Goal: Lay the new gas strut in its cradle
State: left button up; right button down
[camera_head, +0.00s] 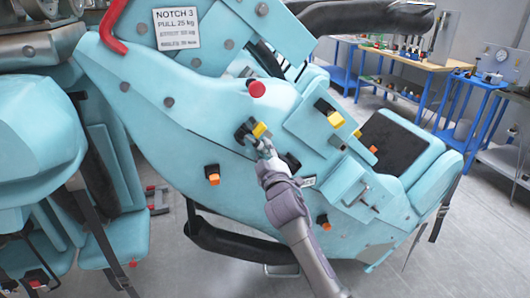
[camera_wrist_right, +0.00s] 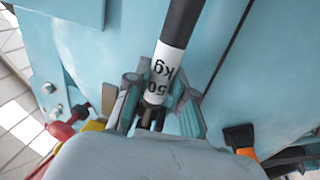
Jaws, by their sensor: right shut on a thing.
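My right gripper (camera_head: 265,146) is in front of the turquoise side panel of the coaster car in the head view. In the right wrist view its fingers (camera_wrist_right: 158,108) are closed around a black cylinder with a white label reading 50 kg, which looks like the gas strut (camera_wrist_right: 183,22). The strut runs up and slightly right from the fingers, close to the turquoise panel; I cannot tell if it touches. In the head view the strut is hard to make out. Black brackets with yellow blocks (camera_head: 260,130) (camera_head: 335,119) sit on the panel; which is the cradle is unclear. My left gripper is not in view.
A red round knob (camera_head: 257,89) and orange-tipped black fittings (camera_head: 213,175) (camera_head: 325,222) stick out near the gripper. A NOTCH 3 sign (camera_head: 177,28) is above. Another turquoise seat (camera_head: 40,140) stands at left. Blue workbenches (camera_head: 400,60) are behind; grey floor is clear at lower right.

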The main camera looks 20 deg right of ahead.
jog(key=c, duration=0.9)
grip_release()
jog(key=shift+s+f, duration=0.1)
jog(key=shift+s, duration=0.05)
jog(key=s+f, duration=0.1)
jog(key=s, duration=1)
jog(key=shift+s+a+f, duration=0.2)
jog(key=shift+s+a, duration=0.1)
